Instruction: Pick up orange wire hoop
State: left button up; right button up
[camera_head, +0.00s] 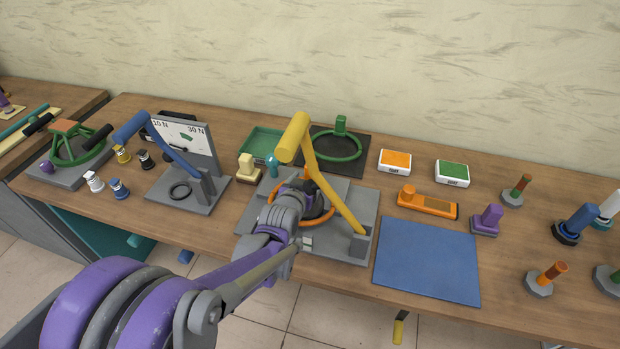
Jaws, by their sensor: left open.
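The orange wire hoop (316,221) lies on a grey base plate (345,250) in the middle of the table, under a yellow lever arm. Only parts of its rim show; my left arm covers the rest. My left gripper (308,190) is over the hoop, beneath the yellow lever. It is open, but its fingertips are mostly hidden, and I cannot tell whether they touch the hoop. My right gripper is not in view.
The yellow lever (325,172) slants close over my gripper. A green hoop (338,146) lies on a black mat behind. A blue mat (428,260) is bare at the right. A gauge stand (186,145) is at the left, and several coloured pegs stand at the far right.

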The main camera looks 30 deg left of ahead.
pick_arm(q)
jog(key=shift+w+a+f, duration=0.2)
jog(key=shift+w+f, duration=0.1)
jog(key=shift+w, duration=0.35)
grip_shut()
